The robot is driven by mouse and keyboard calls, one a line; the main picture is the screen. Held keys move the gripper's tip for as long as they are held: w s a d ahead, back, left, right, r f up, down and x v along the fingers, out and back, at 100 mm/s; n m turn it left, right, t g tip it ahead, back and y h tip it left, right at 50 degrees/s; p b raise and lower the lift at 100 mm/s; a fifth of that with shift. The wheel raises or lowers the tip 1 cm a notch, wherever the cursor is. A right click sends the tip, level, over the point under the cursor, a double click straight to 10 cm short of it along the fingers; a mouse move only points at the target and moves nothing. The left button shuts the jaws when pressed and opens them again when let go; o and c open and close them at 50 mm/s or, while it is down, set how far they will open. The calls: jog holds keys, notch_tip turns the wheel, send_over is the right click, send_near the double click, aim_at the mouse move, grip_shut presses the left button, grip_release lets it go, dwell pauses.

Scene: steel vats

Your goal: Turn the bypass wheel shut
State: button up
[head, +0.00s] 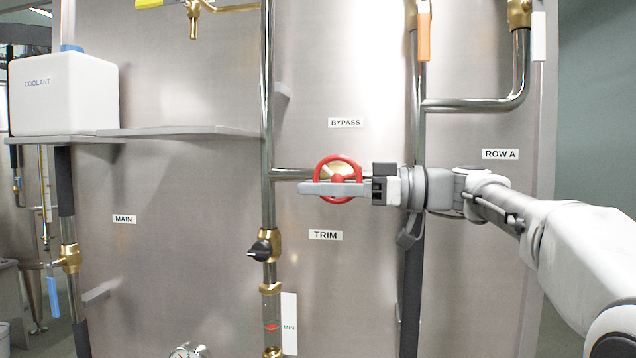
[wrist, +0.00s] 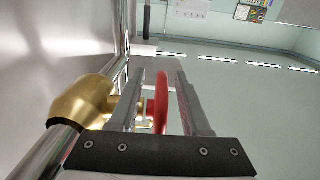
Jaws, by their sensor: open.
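The bypass wheel is a red handwheel (head: 338,160) on a brass valve, below the BYPASS label (head: 346,123). My gripper (head: 303,188) reaches in from the right, across the lower half of the wheel in the head view. In the wrist view, the red wheel (wrist: 161,104) shows edge-on between the two fingers of my gripper (wrist: 160,80). The fingers are open, with a gap on the right side of the rim; the left finger lies close to the rim and partly covers the brass valve body (wrist: 85,108). Contact there cannot be told.
A vertical steel pipe (head: 267,120) runs left of the wheel, with a black knob (head: 260,250) below near the TRIM label (head: 325,235). Another pipe with an orange handle (head: 424,38) stands to the right, behind my arm. A coolant container (head: 62,95) sits on a shelf (head: 190,132).

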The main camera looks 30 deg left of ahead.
jog(key=shift+a, duration=0.15)
jog(key=shift+c, duration=0.3)
grip_shut()
